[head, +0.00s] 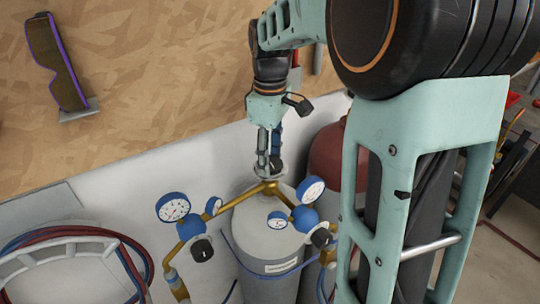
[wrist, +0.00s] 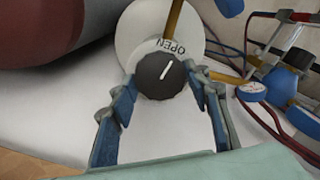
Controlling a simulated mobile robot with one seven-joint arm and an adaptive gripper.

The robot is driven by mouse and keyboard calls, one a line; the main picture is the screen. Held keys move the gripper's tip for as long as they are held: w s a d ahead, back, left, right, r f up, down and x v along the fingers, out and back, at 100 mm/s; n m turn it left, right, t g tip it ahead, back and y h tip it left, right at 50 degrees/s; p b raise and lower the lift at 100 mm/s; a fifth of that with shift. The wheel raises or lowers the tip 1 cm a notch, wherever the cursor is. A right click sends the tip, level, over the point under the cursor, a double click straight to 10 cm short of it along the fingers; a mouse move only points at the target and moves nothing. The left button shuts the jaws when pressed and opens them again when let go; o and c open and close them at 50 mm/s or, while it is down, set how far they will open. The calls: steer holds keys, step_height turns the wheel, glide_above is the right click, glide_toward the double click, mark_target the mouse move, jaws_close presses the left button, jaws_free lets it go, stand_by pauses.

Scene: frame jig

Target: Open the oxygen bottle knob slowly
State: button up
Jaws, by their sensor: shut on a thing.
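The oxygen bottle (head: 268,248) is a grey cylinder with brass pipework on top, in the middle of the head view. Its black knob (wrist: 160,75) shows in the wrist view with a white line tilted to the upper right. My gripper (wrist: 163,88) is shut on the knob, one blue-padded finger on each side. In the head view my gripper (head: 268,160) points down above the bottle's top and mostly hides the knob.
Blue-capped gauges (head: 172,208) flank the bottle on the left, with more gauges (head: 312,190) on the right. A dark red bottle (head: 328,158) stands behind at the right. Red and blue hoses (head: 100,233) loop at the left. Dark glasses (head: 56,62) hang on the wooden wall.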

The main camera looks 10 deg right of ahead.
steer(key=shift+n, duration=1.2)
steer(key=o, duration=1.2)
steer(key=shift+c, duration=0.2)
step_height(320, 180, up, 12)
